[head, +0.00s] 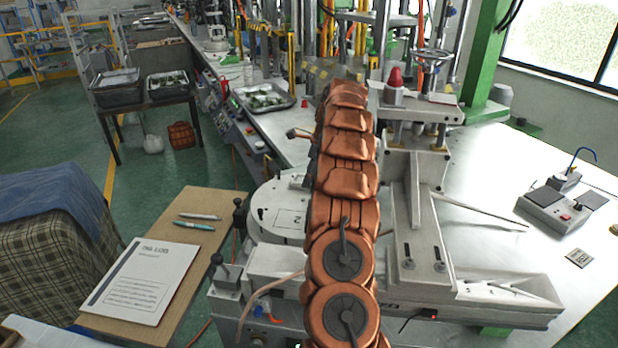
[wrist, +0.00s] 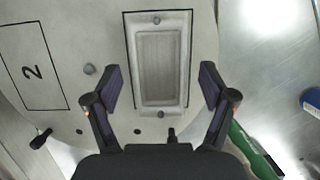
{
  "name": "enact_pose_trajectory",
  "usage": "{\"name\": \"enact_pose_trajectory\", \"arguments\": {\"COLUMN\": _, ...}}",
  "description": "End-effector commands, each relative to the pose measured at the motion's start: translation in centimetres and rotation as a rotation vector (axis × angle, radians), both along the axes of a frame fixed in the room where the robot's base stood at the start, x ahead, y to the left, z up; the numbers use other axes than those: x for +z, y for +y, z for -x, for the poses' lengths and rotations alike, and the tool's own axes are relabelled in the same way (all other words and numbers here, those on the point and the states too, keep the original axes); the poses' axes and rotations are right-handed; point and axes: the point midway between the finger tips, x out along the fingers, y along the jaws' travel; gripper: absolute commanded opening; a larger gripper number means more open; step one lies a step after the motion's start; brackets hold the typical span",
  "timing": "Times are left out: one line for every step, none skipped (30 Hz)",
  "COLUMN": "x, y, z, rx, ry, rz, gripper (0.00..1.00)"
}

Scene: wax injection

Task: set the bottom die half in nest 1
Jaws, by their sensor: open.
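In the wrist view a pale metal die half (wrist: 162,62) with a sunken rectangular recess lies flat inside a black-outlined nest on the round turntable (wrist: 75,25). No number shows on this nest. The nest marked 2 (wrist: 33,72) is empty at the left. My gripper (wrist: 161,84) is open, with one finger on each side of the die half's near part and visible gaps to it. In the head view my copper arm hides the gripper and die half, and part of the turntable (head: 262,212) with its 2 shows left of the arm.
A green-and-black handled tool (wrist: 250,152) and a blue-edged round item (wrist: 311,101) lie right of the turntable. The grey press frame (head: 425,215) stands right of my arm. Black-knobbed levers (head: 222,270) stand at the left, by a wooden board with a log sheet (head: 142,280).

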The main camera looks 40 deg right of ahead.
Motion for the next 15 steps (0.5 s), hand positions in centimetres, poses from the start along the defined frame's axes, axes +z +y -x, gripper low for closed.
{"name": "enact_pose_trajectory", "arguments": {"x": 0.3, "y": -0.1, "z": 0.0, "rx": 0.0, "ry": -0.002, "rz": 0.003, "gripper": 0.83}}
{"name": "enact_pose_trajectory", "arguments": {"x": 0.5, "y": -0.2, "z": 0.1, "rx": 0.0, "ry": -0.002, "rz": 0.003, "gripper": 0.83}}
{"name": "enact_pose_trajectory", "arguments": {"x": 0.8, "y": -0.2, "z": 0.2, "rx": 0.001, "ry": -0.001, "rz": 0.001, "gripper": 0.83}}
{"name": "enact_pose_trajectory", "arguments": {"x": 1.1, "y": -0.2, "z": 0.3, "rx": 0.001, "ry": 0.001, "rz": 0.0, "gripper": 0.83}}
{"name": "enact_pose_trajectory", "arguments": {"x": 1.4, "y": -0.2, "z": 0.4, "rx": 0.001, "ry": 0.001, "rz": 0.001, "gripper": 0.83}}
{"name": "enact_pose_trajectory", "arguments": {"x": 1.9, "y": -0.4, "z": 0.5, "rx": 0.0, "ry": -0.001, "rz": 0.003, "gripper": 0.83}}
{"name": "enact_pose_trajectory", "arguments": {"x": 2.2, "y": -0.5, "z": 0.5, "rx": 0.0, "ry": -0.002, "rz": 0.003, "gripper": 0.83}}
{"name": "enact_pose_trajectory", "arguments": {"x": 2.4, "y": -0.5, "z": 0.5, "rx": 0.0, "ry": -0.002, "rz": 0.003, "gripper": 0.83}}
{"name": "enact_pose_trajectory", "arguments": {"x": 2.7, "y": -0.5, "z": 0.7, "rx": 0.0, "ry": 0.0, "rz": 0.0, "gripper": 0.83}}
{"name": "enact_pose_trajectory", "arguments": {"x": 2.9, "y": -0.5, "z": 0.8, "rx": 0.0, "ry": 0.001, "rz": -0.001, "gripper": 0.83}}
{"name": "enact_pose_trajectory", "arguments": {"x": 3.1, "y": -0.6, "z": 0.8, "rx": -0.001, "ry": 0.001, "rz": -0.001, "gripper": 0.83}}
{"name": "enact_pose_trajectory", "arguments": {"x": 3.5, "y": -0.7, "z": 0.9, "rx": -0.002, "ry": -0.001, "rz": 0.001, "gripper": 0.83}}
{"name": "enact_pose_trajectory", "arguments": {"x": 3.8, "y": -0.8, "z": 1.0, "rx": -0.002, "ry": -0.002, "rz": 0.003, "gripper": 0.83}}
{"name": "enact_pose_trajectory", "arguments": {"x": 4.0, "y": -0.8, "z": 1.1, "rx": -0.002, "ry": -0.002, "rz": 0.002, "gripper": 0.83}}
{"name": "enact_pose_trajectory", "arguments": {"x": 4.3, "y": -0.8, "z": 1.1, "rx": -0.002, "ry": 0.0, "rz": 0.0, "gripper": 0.83}}
